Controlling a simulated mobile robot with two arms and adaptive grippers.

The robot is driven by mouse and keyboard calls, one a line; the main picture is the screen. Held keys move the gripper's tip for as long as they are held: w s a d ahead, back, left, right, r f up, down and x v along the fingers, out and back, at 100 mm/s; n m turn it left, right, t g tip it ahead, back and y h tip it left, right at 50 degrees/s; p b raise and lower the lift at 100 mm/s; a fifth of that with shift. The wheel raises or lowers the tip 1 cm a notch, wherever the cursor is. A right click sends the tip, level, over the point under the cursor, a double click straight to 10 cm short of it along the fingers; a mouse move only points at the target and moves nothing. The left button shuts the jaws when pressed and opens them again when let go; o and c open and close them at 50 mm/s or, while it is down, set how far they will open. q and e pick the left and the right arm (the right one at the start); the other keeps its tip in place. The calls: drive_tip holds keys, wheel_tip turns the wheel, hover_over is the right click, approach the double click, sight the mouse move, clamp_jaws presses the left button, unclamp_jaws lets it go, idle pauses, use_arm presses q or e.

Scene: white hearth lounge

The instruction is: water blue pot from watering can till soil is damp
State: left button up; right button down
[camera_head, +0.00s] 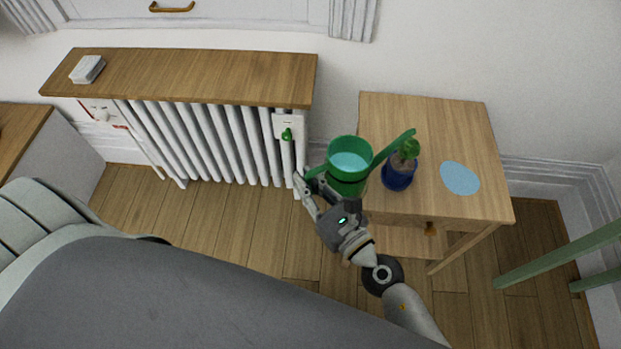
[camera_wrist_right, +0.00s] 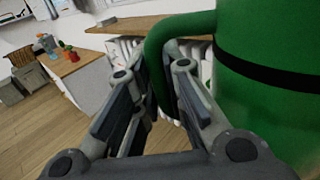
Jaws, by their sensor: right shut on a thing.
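My right gripper (camera_head: 308,186) is shut on the handle of a green watering can (camera_head: 346,183). The wrist view shows the curved handle (camera_wrist_right: 158,50) between the fingers and the can's body (camera_wrist_right: 270,85) with a dark band. Pale blue water shows inside the open top. The can is at the left edge of a wooden side table; its spout (camera_head: 390,149) slants up to the right, its tip near the plant. The blue pot (camera_head: 398,177) stands on the table, holding brown soil and a small green plant. No stream of water shows. My left gripper is not in view.
The side table (camera_head: 450,130) also bears a flat light-blue oval (camera_head: 459,178). Left of it stands a white radiator (camera_head: 205,140) under a wooden shelf (camera_head: 190,75) with a small white block (camera_head: 87,69). Green chair-like legs (camera_head: 560,257) are at the right. Wooden floor is open below.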

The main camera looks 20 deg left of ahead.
drive_tip(key=shift+w+a+f, duration=0.1)
drive_tip(key=shift+w+a, duration=0.05)
drive_tip(key=shift+a, duration=0.05)
drive_tip(key=shift+a+r+m+p, duration=0.1)
drive_tip(key=shift+r+m+p, duration=0.4)
drive_tip(key=shift+r, duration=0.45)
drive_tip(key=shift+r+m+y+p, duration=0.2)
drive_tip(key=shift+r+m+p, duration=0.55)
drive_tip(key=shift+r+p, duration=0.75)
drive_tip(key=shift+r+m+y+p, duration=0.2)
drive_tip(key=shift+r+m+p, duration=0.65)
drive_tip(key=shift+r, duration=1.05)
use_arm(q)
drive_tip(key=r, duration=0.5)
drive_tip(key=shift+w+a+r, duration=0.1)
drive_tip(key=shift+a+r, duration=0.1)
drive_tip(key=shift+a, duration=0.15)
